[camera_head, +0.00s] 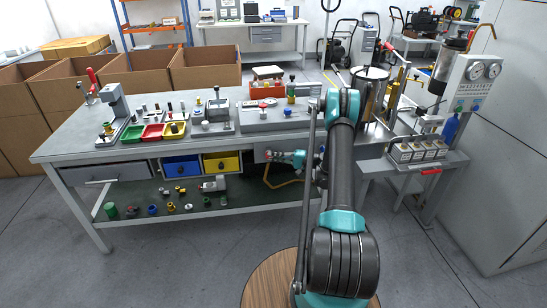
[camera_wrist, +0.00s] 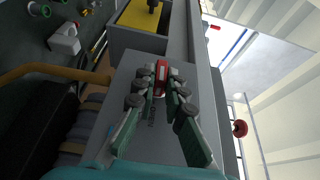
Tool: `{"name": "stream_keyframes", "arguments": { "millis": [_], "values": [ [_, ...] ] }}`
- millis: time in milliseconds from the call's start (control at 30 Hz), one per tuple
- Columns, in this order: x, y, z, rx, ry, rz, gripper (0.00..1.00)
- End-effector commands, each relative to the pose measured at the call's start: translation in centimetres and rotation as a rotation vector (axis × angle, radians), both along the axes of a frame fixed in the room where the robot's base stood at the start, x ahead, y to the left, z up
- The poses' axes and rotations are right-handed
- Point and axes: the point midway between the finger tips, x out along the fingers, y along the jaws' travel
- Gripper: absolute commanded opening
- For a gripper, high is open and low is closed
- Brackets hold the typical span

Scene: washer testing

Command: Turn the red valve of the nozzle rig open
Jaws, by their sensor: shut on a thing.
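A small red part (camera_wrist: 161,72), which I take to be the red valve, sits against a flat grey panel (camera_wrist: 125,75) in the wrist view. My gripper (camera_wrist: 160,88) is closed in on it, with a finger on either side and the red showing between the fingertips. The fingers hide part of it, and I cannot tell how far the valve is turned. In the head view my gripper (camera_head: 274,156) is low at the bench front, right of the yellow drawer (camera_head: 221,163). The red part cannot be made out there.
The grey workbench (camera_head: 75,148) carries trays and fixtures. The yellow drawer (camera_wrist: 140,18) is near the fingers. A red knob (camera_wrist: 240,128) stands to the right in the wrist view. A yellow-brown hose (camera_wrist: 50,70) runs at the left. Loose fittings lie on the lower shelf (camera_head: 245,200).

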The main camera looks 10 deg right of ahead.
Motion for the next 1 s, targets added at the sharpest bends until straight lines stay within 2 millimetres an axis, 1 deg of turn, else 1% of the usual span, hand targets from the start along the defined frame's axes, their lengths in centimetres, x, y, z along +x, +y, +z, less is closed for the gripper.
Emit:
{"name": "stream_keyframes", "arguments": {
  "millis": [200, 600, 633, 800, 1000],
  "values": [
    [0.03, -0.01, -0.11, 0.038, 0.001, -0.001, 0.0],
    [0.05, 0.01, -0.09, 0.044, 0.001, -0.001, 0.0],
    [0.05, 0.01, -0.09, 0.044, 0.001, -0.001, 0.12],
    [0.04, 0.01, -0.09, 0.043, 0.0, -0.001, 0.32],
    [0.03, 0.01, -0.09, 0.043, 0.001, 0.0, 0.32]
  ]
}}
